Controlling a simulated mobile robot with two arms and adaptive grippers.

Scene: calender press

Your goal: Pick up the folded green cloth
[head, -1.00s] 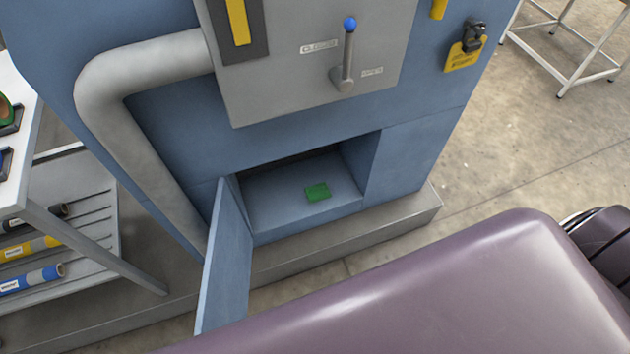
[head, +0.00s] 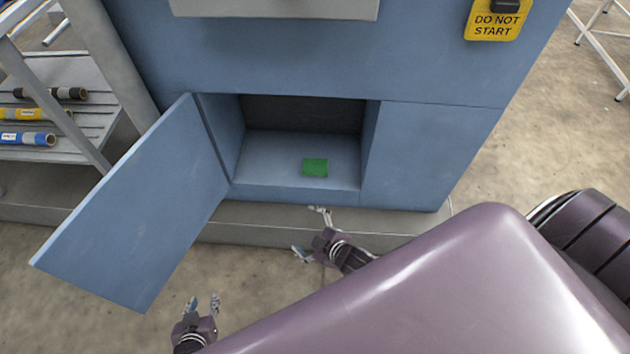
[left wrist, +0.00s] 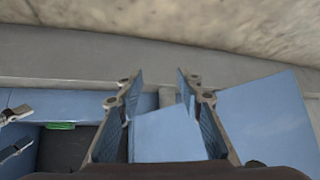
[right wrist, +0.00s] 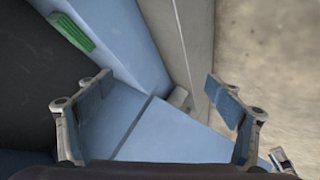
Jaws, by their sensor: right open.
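The folded green cloth (head: 315,167) lies flat on the floor of an open blue compartment (head: 270,192) in the machine. It also shows in the left wrist view (left wrist: 60,126) and in the right wrist view (right wrist: 73,33). My right gripper (head: 308,231) is open and empty, in front of the compartment and apart from the cloth. In the right wrist view its fingers (right wrist: 158,108) are wide apart. My left gripper (head: 204,305) is open and empty, lower left, in front of the door. Its spread fingers show in the left wrist view (left wrist: 158,95).
The compartment's blue door (head: 140,210) stands swung open to the left. A grey plinth (head: 260,223) runs along the machine's foot. A rack (head: 75,155) with several rolls stands at the left. A yellow "DO NOT START" tag (head: 497,22) hangs at upper right.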

